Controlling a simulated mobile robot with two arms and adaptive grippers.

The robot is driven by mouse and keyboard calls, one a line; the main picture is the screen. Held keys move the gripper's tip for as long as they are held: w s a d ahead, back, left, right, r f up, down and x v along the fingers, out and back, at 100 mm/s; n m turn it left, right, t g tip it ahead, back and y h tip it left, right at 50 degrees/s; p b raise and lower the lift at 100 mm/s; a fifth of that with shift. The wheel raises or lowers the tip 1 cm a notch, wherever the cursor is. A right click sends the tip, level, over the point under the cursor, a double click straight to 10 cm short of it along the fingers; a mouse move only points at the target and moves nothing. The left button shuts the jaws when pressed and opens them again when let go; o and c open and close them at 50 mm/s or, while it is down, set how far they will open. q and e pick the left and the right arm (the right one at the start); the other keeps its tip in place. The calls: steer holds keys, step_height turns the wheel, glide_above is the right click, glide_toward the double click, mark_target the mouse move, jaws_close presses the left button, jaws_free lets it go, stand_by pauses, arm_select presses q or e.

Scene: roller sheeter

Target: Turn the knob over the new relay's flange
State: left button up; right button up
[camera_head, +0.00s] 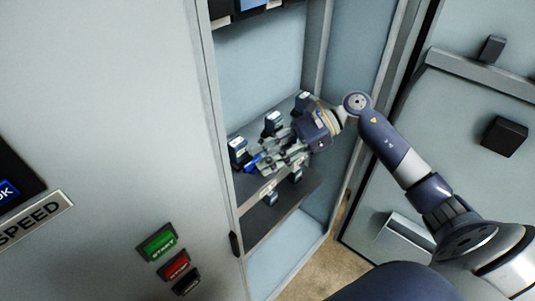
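My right gripper (262,163) reaches into the open cabinet from the right, with its fingers pointing left over the relay shelf. A small bright blue part (252,163) shows at the fingertips; I cannot tell whether it is the knob or whether the fingers touch it. Dark relays with pale tops stand along the shelf: a left one (238,151), a middle one (272,122) and a far one (302,99) partly behind the gripper. I cannot tell which relay is the new one. Its flange is not clearly visible. My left gripper is out of view.
The cabinet's shelf (247,186) has small dark parts (270,197) at its front. A grey panel with a green START button (158,242) and a red button (174,264) stands left of the opening. The cabinet's right frame (392,58) is close to my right arm.

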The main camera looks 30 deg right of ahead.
jaws_close()
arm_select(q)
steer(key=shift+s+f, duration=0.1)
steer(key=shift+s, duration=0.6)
